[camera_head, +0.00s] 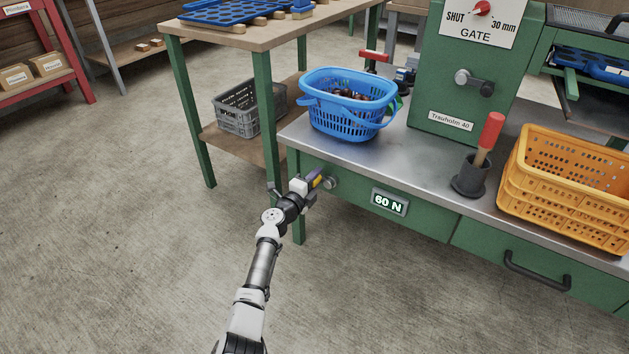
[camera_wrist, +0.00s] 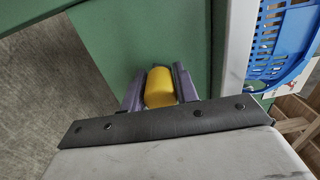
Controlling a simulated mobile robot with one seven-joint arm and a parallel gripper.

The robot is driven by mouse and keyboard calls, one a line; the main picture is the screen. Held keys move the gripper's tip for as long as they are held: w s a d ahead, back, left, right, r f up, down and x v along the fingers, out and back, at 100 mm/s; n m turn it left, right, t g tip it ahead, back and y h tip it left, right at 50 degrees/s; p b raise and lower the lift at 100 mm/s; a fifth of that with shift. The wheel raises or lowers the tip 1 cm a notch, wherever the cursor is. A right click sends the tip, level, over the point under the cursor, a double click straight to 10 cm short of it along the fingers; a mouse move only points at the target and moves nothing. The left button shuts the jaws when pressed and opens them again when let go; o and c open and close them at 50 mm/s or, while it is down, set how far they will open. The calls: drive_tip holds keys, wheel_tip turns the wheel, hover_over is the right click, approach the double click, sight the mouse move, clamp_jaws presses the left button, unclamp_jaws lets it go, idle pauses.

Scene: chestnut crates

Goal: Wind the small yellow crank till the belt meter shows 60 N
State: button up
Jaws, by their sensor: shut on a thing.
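The small yellow crank (camera_head: 318,182) is on the green front of the bench, by a round grey hub (camera_head: 330,183). In the wrist view its yellow handle (camera_wrist: 160,88) sits between the two purple-grey fingers of my gripper (camera_wrist: 158,90). My gripper (camera_head: 314,180) is shut on the handle; the fingers hide part of it in the head view. The belt meter (camera_head: 389,202) is set in the bench front to the right of the crank. Its lit display reads 60 N.
A blue basket (camera_head: 345,120) with dark contents, a red-handled tool in a dark cup (camera_head: 468,181) and an orange crate (camera_head: 567,212) stand on the steel bench top. A green machine (camera_head: 455,80) marked GATE is behind. The floor in front is clear.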

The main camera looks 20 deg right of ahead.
drive_tip(key=m, duration=0.1)
drive_tip(key=r+m, duration=0.1)
drive_tip(key=m, duration=0.2)
drive_tip(key=shift+s+d+r, duration=0.3)
drive_tip(key=shift+s+d, duration=0.05)
drive_tip(key=shift+s+d+r+m, duration=0.1)
drive_tip(key=shift+s+d+m, duration=0.05)
drive_tip(key=shift+m, duration=0.45)
drive_tip(key=shift+s+d+r+m, duration=0.1)
drive_tip(key=shift+s+m, duration=0.05)
drive_tip(key=shift+m, duration=0.45)
drive_tip(key=shift+s+d+f, duration=0.1)
drive_tip(key=o, duration=0.9)
drive_tip(key=shift+o, duration=0.2)
drive_tip(key=shift+a, duration=0.25)
